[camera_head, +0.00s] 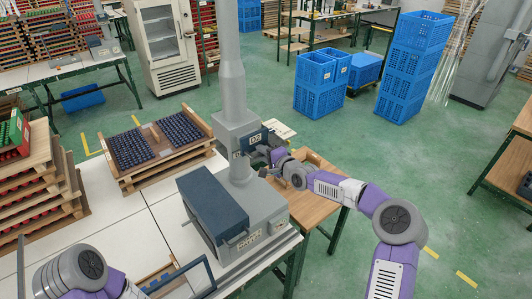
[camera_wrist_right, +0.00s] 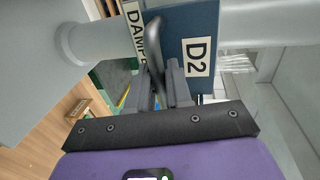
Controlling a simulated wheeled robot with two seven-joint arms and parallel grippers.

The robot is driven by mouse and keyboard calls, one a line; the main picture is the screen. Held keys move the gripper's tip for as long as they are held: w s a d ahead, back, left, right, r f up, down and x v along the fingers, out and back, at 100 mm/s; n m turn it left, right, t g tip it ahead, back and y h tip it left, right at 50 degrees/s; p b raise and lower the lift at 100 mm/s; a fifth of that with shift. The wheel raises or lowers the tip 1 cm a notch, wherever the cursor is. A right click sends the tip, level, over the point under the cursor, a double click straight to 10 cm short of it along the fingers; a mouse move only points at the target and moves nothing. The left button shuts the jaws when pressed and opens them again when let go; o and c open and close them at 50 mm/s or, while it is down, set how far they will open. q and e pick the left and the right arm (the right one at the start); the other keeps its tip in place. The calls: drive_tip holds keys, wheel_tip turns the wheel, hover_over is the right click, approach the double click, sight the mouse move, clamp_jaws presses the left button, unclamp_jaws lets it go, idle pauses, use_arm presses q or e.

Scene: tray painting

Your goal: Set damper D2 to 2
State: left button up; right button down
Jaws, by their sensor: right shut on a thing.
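The damper D2 plate (camera_head: 255,138) is dark blue with a white D2 label and sits on the grey duct column (camera_head: 232,85). It also shows in the right wrist view (camera_wrist_right: 204,22), beside a partly hidden label beginning "DAMP". My right gripper (camera_head: 273,156) reaches the plate from the right. In the right wrist view my right gripper (camera_wrist_right: 163,85) is shut on the dark curved damper lever (camera_wrist_right: 154,38). The lever's setting cannot be read. My left arm shows at the bottom left, but its gripper is out of view.
A grey machine with a dark blue cover (camera_head: 212,203) stands below the column on the white table (camera_head: 130,222). A wooden tray of dark pieces (camera_head: 206,123) lies to the left. A small wooden table (camera_head: 318,183) is under my right arm. Blue crates (camera_head: 408,75) stand behind.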

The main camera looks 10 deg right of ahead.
drive_tip(key=c, duration=1.2)
unclamp_jaws()
drive_tip(key=shift+c, duration=0.2)
drive_tip(key=v, duration=0.7)
drive_tip(key=shift+s+d+b, duration=0.15)
drive_tip(key=shift+s+b, duration=0.1)
drive_tip(key=shift+b, duration=0.15)
drive_tip(key=shift+r, duration=0.1)
